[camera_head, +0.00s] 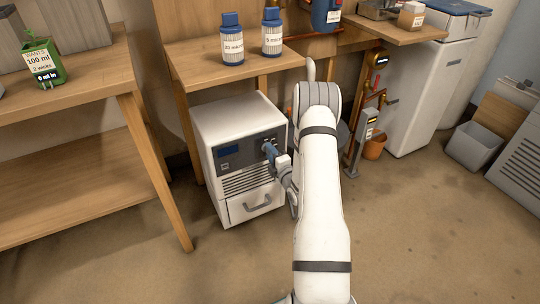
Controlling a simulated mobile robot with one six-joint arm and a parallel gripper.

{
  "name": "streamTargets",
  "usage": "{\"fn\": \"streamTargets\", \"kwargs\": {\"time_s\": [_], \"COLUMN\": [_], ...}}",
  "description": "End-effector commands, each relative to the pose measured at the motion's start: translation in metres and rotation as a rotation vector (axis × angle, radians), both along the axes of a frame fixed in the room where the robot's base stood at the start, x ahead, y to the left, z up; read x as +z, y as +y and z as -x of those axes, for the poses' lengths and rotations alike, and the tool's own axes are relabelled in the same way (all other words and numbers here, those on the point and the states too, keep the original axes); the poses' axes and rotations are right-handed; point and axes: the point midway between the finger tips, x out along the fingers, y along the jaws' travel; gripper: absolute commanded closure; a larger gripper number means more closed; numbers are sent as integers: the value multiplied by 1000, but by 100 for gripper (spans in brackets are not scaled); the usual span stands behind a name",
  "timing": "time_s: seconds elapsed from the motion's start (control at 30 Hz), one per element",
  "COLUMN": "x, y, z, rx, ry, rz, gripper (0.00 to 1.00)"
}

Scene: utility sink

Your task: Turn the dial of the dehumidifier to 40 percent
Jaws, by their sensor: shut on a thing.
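The dehumidifier (238,115) is a white box on the floor below a wooden shelf. Its dark front panel (231,157) has a small blue display (228,149) on the left. My gripper (267,149) is at the right side of this panel, where it is shut on the dial. The dial itself is mostly hidden behind the gripper, and its setting cannot be read. Vent slots and a drawer with a grey handle (257,207) are below the panel.
Two blue-capped bottles (232,42) (272,35) stand on the wooden shelf above. The front floor is clear.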

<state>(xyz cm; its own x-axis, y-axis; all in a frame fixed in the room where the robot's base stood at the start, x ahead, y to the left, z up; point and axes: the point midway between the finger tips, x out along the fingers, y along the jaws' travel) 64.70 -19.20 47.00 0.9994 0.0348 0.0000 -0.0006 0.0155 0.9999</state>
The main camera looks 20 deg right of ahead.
Motion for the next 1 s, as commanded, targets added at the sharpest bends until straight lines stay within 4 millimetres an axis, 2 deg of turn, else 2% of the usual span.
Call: {"fn": "streamTargets", "kwargs": {"time_s": [0.1,0.13,0.37,0.67,0.77,1.0], "x": [0,0,0,0,0,1], "y": [1,1,0,0,-1,-3], "z": [-1,-1,0,3,14,55], "rx": [3,3,1,0,0,-2], "ry": [-1,-1,0,0,3,3], "rz": [2,2,0,-1,-2,-3], "gripper": [85,61,42,41,41,41]}}
